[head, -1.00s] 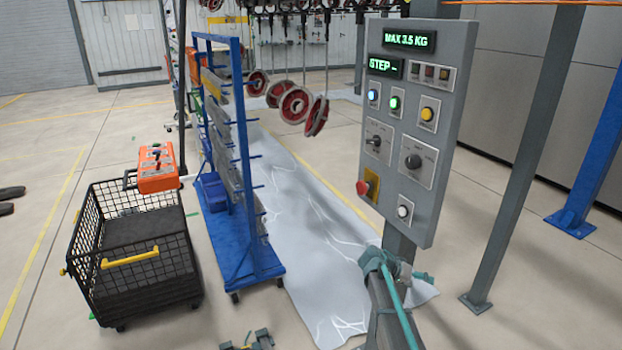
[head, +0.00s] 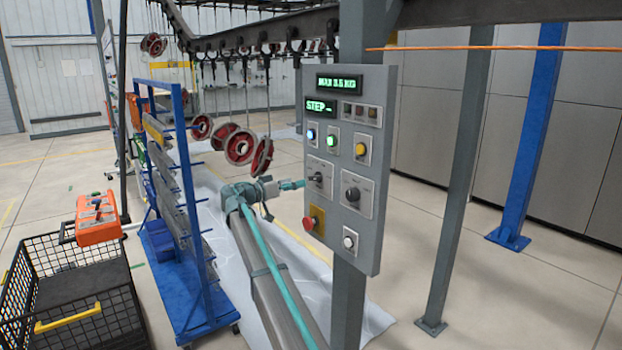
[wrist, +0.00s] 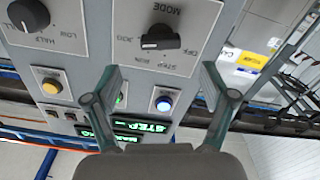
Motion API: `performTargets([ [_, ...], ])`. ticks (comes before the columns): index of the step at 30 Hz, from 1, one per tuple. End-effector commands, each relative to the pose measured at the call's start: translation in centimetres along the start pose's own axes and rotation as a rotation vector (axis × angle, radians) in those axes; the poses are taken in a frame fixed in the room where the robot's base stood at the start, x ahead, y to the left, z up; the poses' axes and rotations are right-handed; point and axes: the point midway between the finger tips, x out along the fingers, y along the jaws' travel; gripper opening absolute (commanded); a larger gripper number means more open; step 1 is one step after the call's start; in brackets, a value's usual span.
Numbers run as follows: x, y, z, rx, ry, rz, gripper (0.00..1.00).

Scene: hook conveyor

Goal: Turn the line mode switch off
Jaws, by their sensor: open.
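The line mode switch (head: 317,179) is a dark rotary knob on a pale plate at the left of the grey control panel (head: 376,215). In the upside-down wrist view, the knob (wrist: 160,38) shows below the word MODE, its bar roughly level with a pale mark near its left end. OFF, JOG, RUN and STEP are printed around it. My gripper (head: 292,184) is left of the panel, close to the switch. In the wrist view, my gripper (wrist: 161,78) is open, its two teal fingers apart and empty, the knob ahead between and beyond them. I see no contact.
A second knob (head: 352,194), a red emergency button (head: 311,222) and several lit buttons share the panel. The upper display (head: 339,83) and lower display (head: 320,106) are lit; the lower reads STEP. Red wheels (head: 240,145) hang left behind my gripper. A blue rack (head: 190,215) stands left.

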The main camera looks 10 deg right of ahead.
Motion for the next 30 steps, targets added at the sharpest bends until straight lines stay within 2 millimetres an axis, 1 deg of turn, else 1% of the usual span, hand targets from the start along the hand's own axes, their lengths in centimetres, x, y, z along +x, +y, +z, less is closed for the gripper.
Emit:
performTargets([
  [3, 2.2, 0.0, -0.2, -0.001, -0.002, 0.002, 0.83],
  [9, 5.5, 0.0, -0.2, -0.002, -0.002, 0.0, 0.83],
  [15, 7.7, 0.0, -0.1, -0.002, -0.002, -0.001, 0.83],
  [19, 8.2, -0.1, 0.1, -0.002, -0.002, -0.001, 0.83],
  [27, 8.3, -0.1, 0.1, -0.002, -0.002, -0.001, 0.83],
  [28, 8.3, -0.1, 0.1, -0.002, -0.002, -0.001, 0.8],
  [30, 8.3, -0.1, 0.1, -0.002, -0.002, -0.001, 0.68],
])
